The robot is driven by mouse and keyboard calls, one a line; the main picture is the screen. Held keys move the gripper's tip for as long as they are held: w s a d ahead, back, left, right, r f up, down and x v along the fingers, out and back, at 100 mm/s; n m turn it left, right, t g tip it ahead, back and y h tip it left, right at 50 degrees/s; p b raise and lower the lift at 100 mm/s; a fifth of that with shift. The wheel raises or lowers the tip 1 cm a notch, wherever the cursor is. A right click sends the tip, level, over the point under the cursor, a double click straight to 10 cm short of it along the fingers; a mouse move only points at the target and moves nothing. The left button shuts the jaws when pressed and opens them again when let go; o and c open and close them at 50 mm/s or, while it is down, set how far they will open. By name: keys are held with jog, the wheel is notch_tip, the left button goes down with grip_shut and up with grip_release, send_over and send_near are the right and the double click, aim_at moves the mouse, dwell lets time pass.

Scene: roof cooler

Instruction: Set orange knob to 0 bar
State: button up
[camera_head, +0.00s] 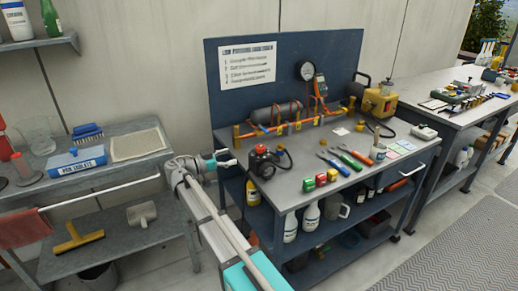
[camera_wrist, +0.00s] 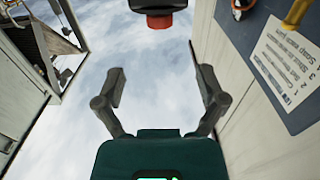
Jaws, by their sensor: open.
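A small black device (camera_head: 262,163) with an orange-red knob (camera_head: 260,149) on top stands at the left front of the grey workbench. In the wrist view an orange-red knob (camera_wrist: 159,21) shows at the top middle, on a black body (camera_wrist: 158,5). My gripper (camera_wrist: 161,76) is open, with its two dark fingers spread and nothing between them. The knob lies beyond the fingertips, apart from them. In the head view my gripper (camera_head: 229,162) is just left of the black device. No knob setting is readable.
A round gauge (camera_head: 305,70) is mounted on the blue back panel beside a printed sign (camera_head: 247,63). Pipes (camera_head: 290,121) run along the panel's foot.

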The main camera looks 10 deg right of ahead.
aim_at(258, 150)
jog(key=x, duration=1.2)
jog(key=shift+w+d, duration=0.1)
jog(key=shift+d, duration=0.15)
jog(key=c, duration=1.2)
jog(key=shift+o, duration=0.2)
jog(key=shift+n+t, duration=0.4)
jog(key=shift+t, duration=0.2)
jog(key=n+t+y, duration=0.1)
jog(key=n+t, duration=0.1)
jog(key=n+t+y, duration=0.1)
jog(key=t+y, duration=0.1)
jog(key=t, duration=0.1)
jog(key=shift+s+n, duration=0.25)
jog(key=shift+n, duration=0.15)
jog(key=shift+w+n+t+y, duration=0.2)
jog(key=shift+n+t+y, duration=1.85)
jog(key=shift+y, duration=0.85)
